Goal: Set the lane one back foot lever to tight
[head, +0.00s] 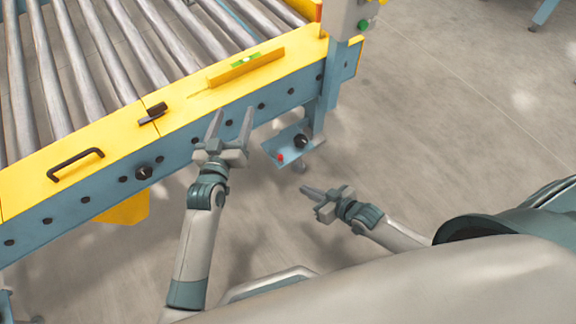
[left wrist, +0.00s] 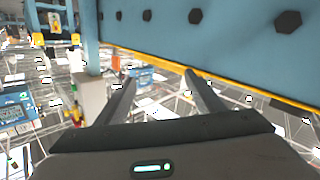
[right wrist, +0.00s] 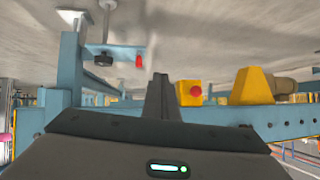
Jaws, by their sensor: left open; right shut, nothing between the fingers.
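A blue foot bracket (head: 284,149) juts from the conveyor's near leg in the head view. It carries a black knob (head: 301,141) and a small red-tipped part (head: 280,157). In the right wrist view the black knob (right wrist: 102,60) and red part (right wrist: 139,61) show at the upper left. I cannot tell which is the lever or how it is set. My right gripper (head: 306,191) is shut and empty, below the bracket and apart from it. My left gripper (head: 233,114) is open and empty beside the conveyor's blue side rail (head: 190,150).
A yellow rail top (head: 185,115) carries a black handle (head: 75,163), a black latch (head: 152,113) and a spirit level (head: 246,66). A black knob (head: 144,172) sits on the blue side. A red button on a yellow box (right wrist: 190,92) shows in the right wrist view.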

